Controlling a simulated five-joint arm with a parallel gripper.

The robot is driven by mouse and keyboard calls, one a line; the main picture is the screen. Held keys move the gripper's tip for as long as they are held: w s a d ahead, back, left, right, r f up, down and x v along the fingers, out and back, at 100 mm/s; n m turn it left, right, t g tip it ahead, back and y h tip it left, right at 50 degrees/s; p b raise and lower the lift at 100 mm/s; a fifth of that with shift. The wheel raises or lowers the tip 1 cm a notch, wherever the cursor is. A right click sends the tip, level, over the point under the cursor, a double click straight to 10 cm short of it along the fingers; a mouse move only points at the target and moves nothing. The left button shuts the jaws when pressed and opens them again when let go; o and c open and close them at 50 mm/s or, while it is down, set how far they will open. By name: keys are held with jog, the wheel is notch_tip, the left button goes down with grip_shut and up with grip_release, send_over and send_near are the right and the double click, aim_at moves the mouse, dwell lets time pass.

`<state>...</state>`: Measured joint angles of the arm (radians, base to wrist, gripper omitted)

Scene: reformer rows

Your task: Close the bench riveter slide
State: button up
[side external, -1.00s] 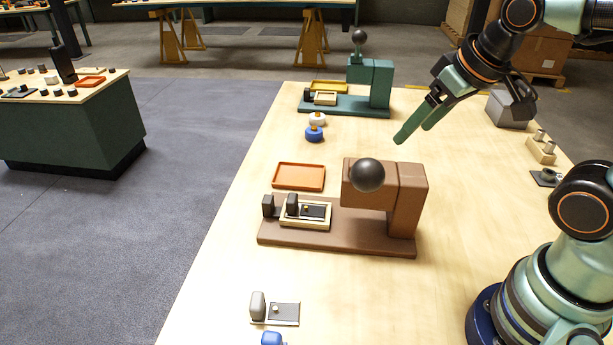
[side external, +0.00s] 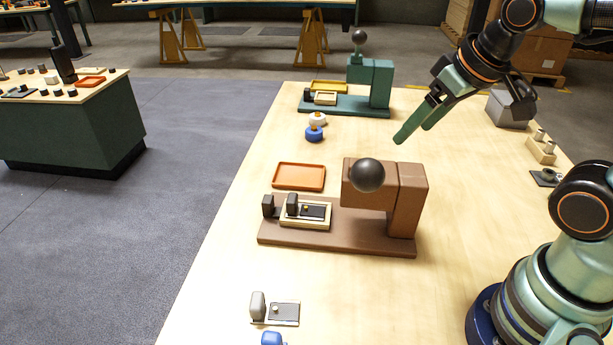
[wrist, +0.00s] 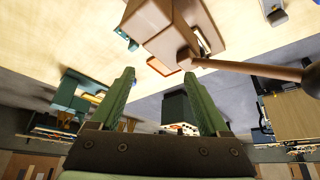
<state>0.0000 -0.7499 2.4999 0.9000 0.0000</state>
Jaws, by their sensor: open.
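The brown bench riveter (side external: 405,200) stands on the wooden table in the side view, with a dark ball (side external: 367,175) at the front of its head. On its base, left of the head, sits the slide (side external: 318,224), a pale-framed tray with a dark plate and a dark upright block (side external: 292,203). The riveter also shows upside down in the wrist view (wrist: 195,25). My gripper (side external: 414,124) is open and empty, above the table behind the riveter head and apart from it. Its two green fingers (wrist: 161,100) show in the wrist view with nothing between them.
A green riveter (side external: 375,82) stands at the back of the table. An orange tray (side external: 299,177) lies behind the brown base, with blue (side external: 314,135) and white (side external: 318,119) knobs farther back. A grey block plate (side external: 283,313) lies in front. The table between the two riveters is partly clear.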

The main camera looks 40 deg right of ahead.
jog(key=shift+c, duration=0.7)
jog(key=n+g, duration=0.6)
jog(key=n, duration=0.3)
send_over(268, 198)
notch_tip(268, 198, down, 10)
jog(key=f, duration=0.1)
notch_tip(268, 198, down, 11)
jog(key=shift+f, duration=0.1)
grip_shut()
